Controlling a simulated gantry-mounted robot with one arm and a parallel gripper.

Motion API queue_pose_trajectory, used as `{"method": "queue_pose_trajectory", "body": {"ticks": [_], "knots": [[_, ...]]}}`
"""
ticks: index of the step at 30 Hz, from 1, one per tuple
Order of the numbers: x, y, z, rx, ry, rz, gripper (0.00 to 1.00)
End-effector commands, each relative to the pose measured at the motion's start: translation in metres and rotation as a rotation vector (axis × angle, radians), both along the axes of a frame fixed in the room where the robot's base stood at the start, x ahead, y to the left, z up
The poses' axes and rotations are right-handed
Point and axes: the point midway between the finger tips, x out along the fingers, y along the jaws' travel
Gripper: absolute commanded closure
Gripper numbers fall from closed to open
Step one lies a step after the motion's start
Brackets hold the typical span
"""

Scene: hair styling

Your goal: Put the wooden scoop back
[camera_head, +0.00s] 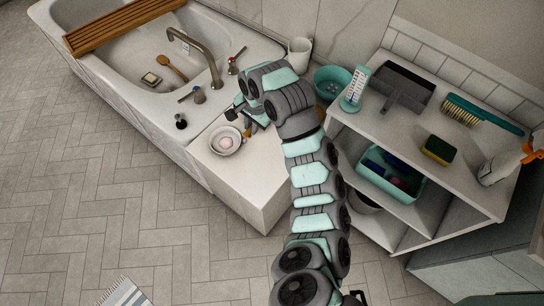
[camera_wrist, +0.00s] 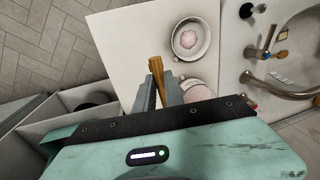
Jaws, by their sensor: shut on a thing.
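My gripper (camera_head: 243,119) is above the white ledge at the end of the tub, reaching from the right. In the wrist view, my gripper (camera_wrist: 160,90) is shut on a slim wooden piece, which I take to be the wooden scoop (camera_wrist: 155,70). A pale container with pink contents (camera_wrist: 197,90) is just right of the fingers, partly hidden by my gripper. A white bowl with a pink round thing (camera_head: 225,140) sits on the ledge; it also shows in the wrist view (camera_wrist: 190,38).
The tub (camera_head: 130,60) holds a spoon-shaped wooden thing (camera_head: 173,67) and a soap dish (camera_head: 151,79). The curved tap (camera_head: 203,55) and its handles rise nearby. A white cup (camera_head: 299,54) and a teal bowl (camera_head: 330,78) stand behind my arm. A shelf unit (camera_head: 400,130) stands right.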

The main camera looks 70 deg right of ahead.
Motion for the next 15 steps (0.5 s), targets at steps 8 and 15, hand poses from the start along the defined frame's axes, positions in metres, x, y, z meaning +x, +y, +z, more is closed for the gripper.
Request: {"method": "queue_pose_trajectory", "body": {"ticks": [8, 15], "knots": [[-0.045, -0.001, -0.015, -0.007, 0.000, -0.040, 1.00], [-0.044, -0.001, -0.067, -0.007, -0.004, -0.041, 1.00]]}}
